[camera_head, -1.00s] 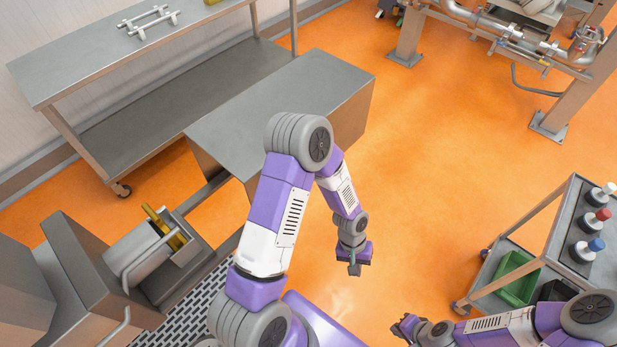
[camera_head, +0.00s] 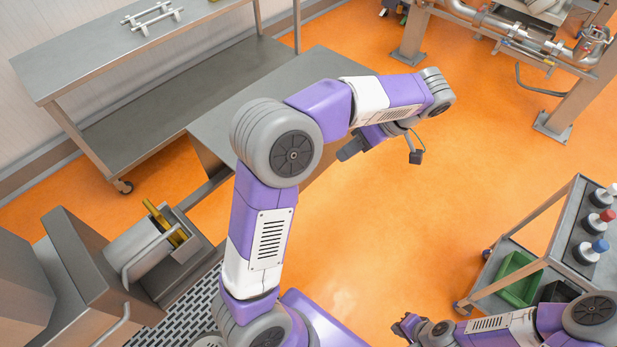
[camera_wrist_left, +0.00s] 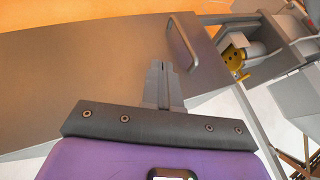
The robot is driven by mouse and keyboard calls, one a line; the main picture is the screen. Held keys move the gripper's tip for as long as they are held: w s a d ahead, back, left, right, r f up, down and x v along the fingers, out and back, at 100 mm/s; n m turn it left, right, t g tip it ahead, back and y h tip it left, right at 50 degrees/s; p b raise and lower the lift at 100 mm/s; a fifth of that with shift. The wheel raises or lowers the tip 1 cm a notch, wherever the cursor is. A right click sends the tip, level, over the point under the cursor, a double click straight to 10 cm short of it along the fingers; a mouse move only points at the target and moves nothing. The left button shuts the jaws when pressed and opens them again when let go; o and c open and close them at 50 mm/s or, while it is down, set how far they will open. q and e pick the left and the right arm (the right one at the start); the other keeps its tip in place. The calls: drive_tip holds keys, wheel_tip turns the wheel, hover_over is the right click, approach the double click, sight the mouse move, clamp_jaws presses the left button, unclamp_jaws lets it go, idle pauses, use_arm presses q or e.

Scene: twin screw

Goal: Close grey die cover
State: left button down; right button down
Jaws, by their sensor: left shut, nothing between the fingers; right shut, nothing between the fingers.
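A large plain grey box-shaped piece (camera_head: 225,125), which looks like the die cover, stands behind my left arm in the head view. My arm hides much of it. In the wrist view a broad grey panel (camera_wrist_left: 90,75) with a bar handle (camera_wrist_left: 183,38) near its far right edge fills the left and middle. My left gripper (camera_head: 346,152) is beside the box, shut and empty; its fingers (camera_wrist_left: 160,68) appear over the panel, left of the handle. I cannot tell whether they touch it. My right gripper (camera_head: 402,328) is low at the bottom, away from the box, shut.
A yellow part (camera_wrist_left: 235,60) in a metal housing shows right of the panel. A metal box with a handle and golden part (camera_head: 165,228) stands at left. A steel table (camera_head: 90,60) is behind, a cart (camera_head: 560,235) at right. Orange floor in the middle is clear.

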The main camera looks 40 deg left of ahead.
use_arm(q)
drive_tip(key=s+a+f+b, duration=0.2)
drive_tip(key=s+a+f, duration=0.3)
drive_tip(key=s+f, duration=0.2)
drive_tip(key=shift+a+f, duration=0.3)
drive_tip(key=shift+s, duration=0.1)
